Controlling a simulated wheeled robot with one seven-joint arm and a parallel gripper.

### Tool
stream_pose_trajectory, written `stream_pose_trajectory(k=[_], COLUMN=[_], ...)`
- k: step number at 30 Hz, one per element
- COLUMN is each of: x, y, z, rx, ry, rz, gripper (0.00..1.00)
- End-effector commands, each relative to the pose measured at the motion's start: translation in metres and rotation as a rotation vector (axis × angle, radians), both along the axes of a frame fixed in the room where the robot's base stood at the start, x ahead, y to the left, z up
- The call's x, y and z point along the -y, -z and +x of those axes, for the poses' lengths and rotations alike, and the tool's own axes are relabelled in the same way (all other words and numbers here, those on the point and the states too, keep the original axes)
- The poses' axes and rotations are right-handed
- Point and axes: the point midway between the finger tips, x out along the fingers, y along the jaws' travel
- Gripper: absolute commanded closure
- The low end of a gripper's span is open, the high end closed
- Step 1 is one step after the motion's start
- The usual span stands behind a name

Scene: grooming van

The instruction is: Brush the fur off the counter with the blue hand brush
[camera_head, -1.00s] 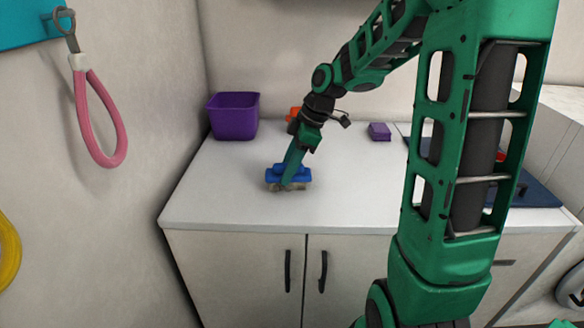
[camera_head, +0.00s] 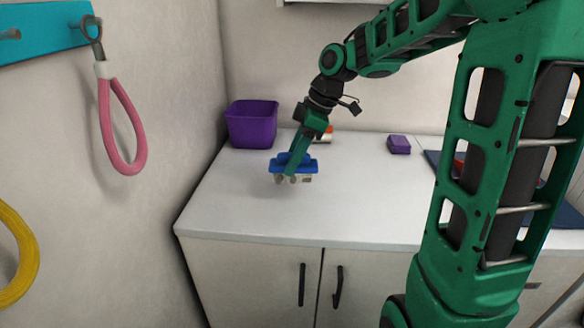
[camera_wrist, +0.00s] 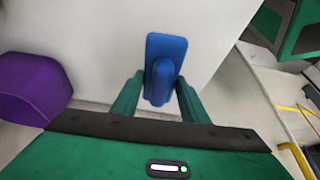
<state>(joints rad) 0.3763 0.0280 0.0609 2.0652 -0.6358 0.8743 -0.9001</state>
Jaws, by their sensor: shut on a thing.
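The blue hand brush (camera_head: 310,165) is in my gripper (camera_head: 293,168), over the left part of the white counter (camera_head: 240,205). Its pale bristles face down and appear slightly above the surface. Greyish tufts show at the bristles; I cannot tell whether they are fur clinging there. In the wrist view my gripper (camera_wrist: 157,92) has one finger on each side of the brush's handle, and the blue back of the brush (camera_wrist: 166,47) reaches beyond the fingertips. I make out no separate fur on the visible counter top; some of it is hidden by my arm.
A purple bin (camera_head: 252,125) stands at the counter's back left corner. An orange and white item (camera_head: 327,135) is partly hidden behind my gripper. A purple block (camera_head: 399,144) and a dark blue mat (camera_head: 565,215) lie to the right. A pink loop (camera_head: 122,125) hangs on the left wall.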

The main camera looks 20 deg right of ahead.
Motion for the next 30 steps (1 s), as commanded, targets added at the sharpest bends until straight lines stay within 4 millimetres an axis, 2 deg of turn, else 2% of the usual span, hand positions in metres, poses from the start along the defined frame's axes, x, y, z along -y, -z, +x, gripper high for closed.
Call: stream_pose_trajectory(k=[3,9,30], x=[-0.003,-0.006,-0.008], y=[-0.010,-0.018,-0.018], z=[0.001,0.000,0.000], rx=[0.002,0.001,0.001], ry=[-0.006,-0.010,-0.011], rz=[-0.001,0.000,-0.001], gripper=[0.88,0.88,0.88])
